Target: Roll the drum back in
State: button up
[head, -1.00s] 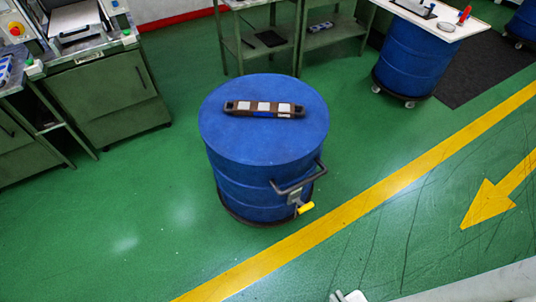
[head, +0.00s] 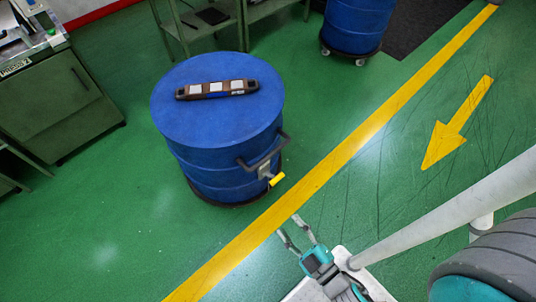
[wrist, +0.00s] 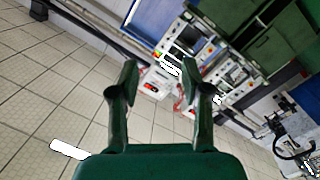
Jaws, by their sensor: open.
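A blue drum (head: 222,145) stands upright on the green floor in the head view, left of the yellow floor line. It has a dark base ring, a dark handle (head: 264,152) on its right side and a yellow lever (head: 276,180) below the handle. My gripper (head: 291,228) is in front of the drum, to the lower right of the handle, over the yellow line. Its fingers are apart and empty, and it does not touch the drum. In the wrist view my gripper (wrist: 165,85) also shows open, with no drum between the fingers.
A dark bar-shaped item (head: 217,89) lies on the drum's lid. A green cabinet (head: 65,105) stands at left, and a green shelf (head: 215,20) stands behind. Another blue drum (head: 357,22) on casters is at back right. The yellow line (head: 385,110) crosses clear floor.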

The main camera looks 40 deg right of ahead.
jog(key=w+d+f+n, duration=0.7)
jog(key=w+f, duration=0.2)
jog(key=w, duration=0.3)
jog(key=n+g+y, duration=0.2)
jog(key=n, duration=0.3)
send_near(269, 155)
jog(key=w+f, duration=0.1)
jog(key=w, duration=0.2)
jog(key=w+f, duration=0.1)
jog(key=w, duration=0.3)
jog(key=w+f, duration=0.1)
jog(key=w, duration=0.2)
jog(key=shift+w, duration=0.15)
grip_shut()
